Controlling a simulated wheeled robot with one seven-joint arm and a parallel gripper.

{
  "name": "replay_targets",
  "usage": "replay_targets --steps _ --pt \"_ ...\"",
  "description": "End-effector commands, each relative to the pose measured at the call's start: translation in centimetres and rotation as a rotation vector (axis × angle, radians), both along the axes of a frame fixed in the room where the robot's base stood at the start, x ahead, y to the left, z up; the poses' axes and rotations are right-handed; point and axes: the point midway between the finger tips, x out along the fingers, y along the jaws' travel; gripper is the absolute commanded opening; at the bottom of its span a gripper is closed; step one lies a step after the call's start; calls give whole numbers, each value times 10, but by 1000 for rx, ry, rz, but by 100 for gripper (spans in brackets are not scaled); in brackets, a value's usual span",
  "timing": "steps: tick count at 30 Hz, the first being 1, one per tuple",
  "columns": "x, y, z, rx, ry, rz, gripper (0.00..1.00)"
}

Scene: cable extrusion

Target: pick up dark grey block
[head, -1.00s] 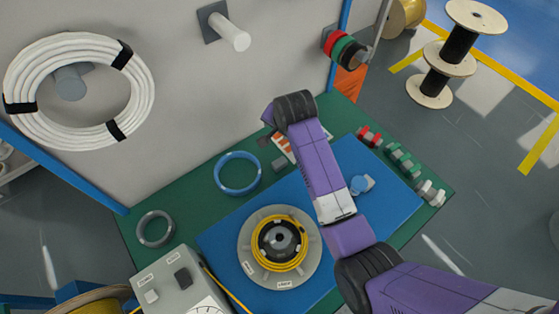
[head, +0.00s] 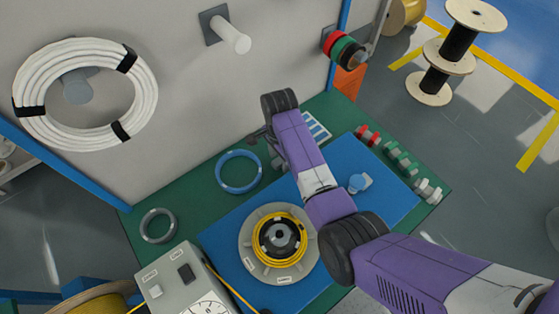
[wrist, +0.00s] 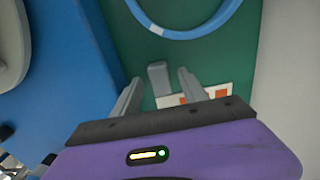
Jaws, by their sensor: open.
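The dark grey block (wrist: 158,79) is a small upright piece on the green mat in the wrist view. It shows between the two fingers of my gripper (wrist: 159,76), with visible space on both sides. The fingers are open and not touching it. In the head view the block (head: 278,163) is a small grey patch beside my purple arm, right of the blue ring. The fingertips are mostly hidden behind my wrist in the head view.
A blue ring (head: 239,172) lies left of the block, and a grey ring (head: 158,226) lies further left. An orange-and-white card (wrist: 196,95) lies near the right finger. A blue board (head: 222,238) carries a spool with yellow cable (head: 279,242). The grey wall (head: 185,120) stands behind.

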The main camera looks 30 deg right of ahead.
Motion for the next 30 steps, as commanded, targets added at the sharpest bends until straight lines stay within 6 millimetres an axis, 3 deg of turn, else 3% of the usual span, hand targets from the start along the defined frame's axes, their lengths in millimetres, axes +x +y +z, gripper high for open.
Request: replay_targets --steps 4,11,19,30 --pt "0 0 -12 0 0 0 51" --pt "1 0 -13 -1 -2 0 51" --pt "0 0 -13 -1 -2 1 0" --pt "1 0 -9 -1 -2 1 0"
